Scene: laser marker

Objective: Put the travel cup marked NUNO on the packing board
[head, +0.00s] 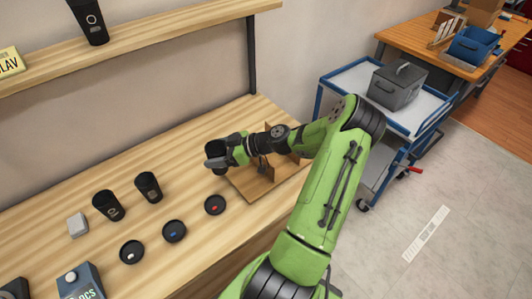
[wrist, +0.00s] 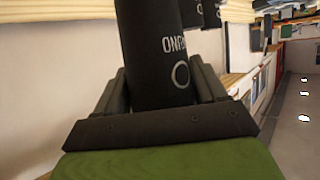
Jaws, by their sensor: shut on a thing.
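My gripper (head: 226,158) is shut on a black travel cup (head: 217,149), near the left corner of the brown packing board (head: 240,184). I cannot tell how high the cup is held. In the wrist view the cup (wrist: 155,45) stands between the fingers (wrist: 160,98). Its white lettering appears inverted and starts with "ON", with a ring mark below; the curve cuts off the rest. My arm hides part of the board. Two more black cups stand on the bench, one (head: 108,204) left of the other (head: 149,186); their lettering is not readable.
Three black discs with white (head: 132,252), blue (head: 174,231) and red (head: 215,205) centres lie along the bench front. A grey block (head: 77,224) and a dark device (head: 80,284) are at left. A shelf (head: 150,35) holds another cup (head: 90,21). A blue cart (head: 345,85) stands at right.

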